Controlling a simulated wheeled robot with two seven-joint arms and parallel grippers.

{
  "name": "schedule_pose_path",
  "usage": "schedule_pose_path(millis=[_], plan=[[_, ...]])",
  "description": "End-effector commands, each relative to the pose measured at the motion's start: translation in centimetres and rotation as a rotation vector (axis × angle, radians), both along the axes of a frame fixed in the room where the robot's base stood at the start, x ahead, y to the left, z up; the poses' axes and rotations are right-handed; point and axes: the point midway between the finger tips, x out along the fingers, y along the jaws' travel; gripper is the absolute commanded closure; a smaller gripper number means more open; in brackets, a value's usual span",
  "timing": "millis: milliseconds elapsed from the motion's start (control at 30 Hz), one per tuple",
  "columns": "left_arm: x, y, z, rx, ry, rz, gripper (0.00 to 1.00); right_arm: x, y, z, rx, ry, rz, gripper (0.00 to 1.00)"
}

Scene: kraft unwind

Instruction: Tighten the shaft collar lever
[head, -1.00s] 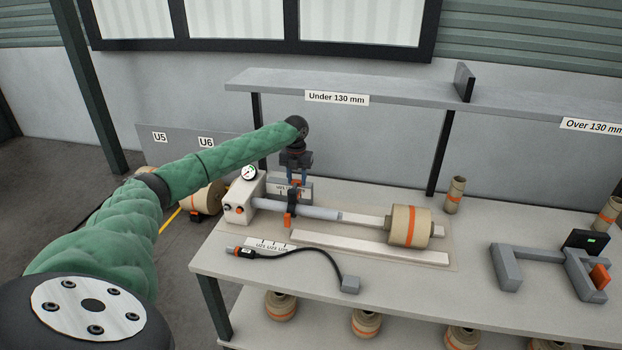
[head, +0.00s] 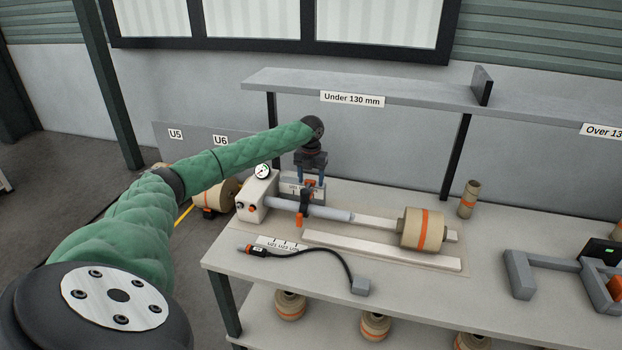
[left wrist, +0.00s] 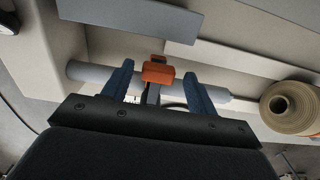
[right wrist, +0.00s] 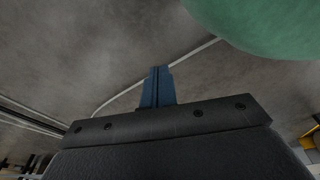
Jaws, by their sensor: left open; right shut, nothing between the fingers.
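The shaft collar (head: 305,202) is a black ring around the grey shaft (head: 335,215) on the bench, with orange parts above and below it. In the left wrist view its orange lever (left wrist: 158,72) stands between my left gripper's two blue fingers, with a visible gap on each side. My left gripper (head: 313,184) points down over the collar, open. I cannot tell whether a finger touches the collar. My right gripper (right wrist: 158,70) shows only in the right wrist view, shut and empty above grey floor.
A kraft roll (head: 422,229) with an orange band sits toward the shaft's right end. A white housing with a gauge (head: 262,171) stands at the left end. A shelf (head: 400,100) runs behind; a grey fixture (head: 518,275) is at right.

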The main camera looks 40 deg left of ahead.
Motion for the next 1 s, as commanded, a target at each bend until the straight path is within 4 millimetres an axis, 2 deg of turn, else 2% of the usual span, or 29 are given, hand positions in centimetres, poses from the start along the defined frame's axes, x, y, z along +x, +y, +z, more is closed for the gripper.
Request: schedule_pose_path(millis=[167, 300, 633, 800, 1000], plan=[[0.1, 0.0, 0.9, 0.001, -0.002, 0.0, 0.42, 0.1, 0.2, -0.5, 0.0, 0.004, -0.001, 1.0], [0.1, 0.0, 2.8, 0.0, -0.002, 0.0, 0.42, 2.3, 1.6, 0.9, 0.013, -0.011, -0.004, 1.0], [0.1, 0.0, 6.7, 0.0, -0.002, 0.0, 0.42, 4.0, 2.6, 3.5, 0.019, 0.012, -0.013, 1.0], [0.1, -0.1, 7.6, 0.0, 0.0, -0.001, 0.42, 4.4, 2.8, 4.2, 0.019, 0.016, -0.014, 1.0], [0.1, -0.1, 7.8, 0.0, 0.0, -0.001, 0.42, 4.4, 2.8, 4.3, 0.019, 0.017, -0.014, 1.0]])
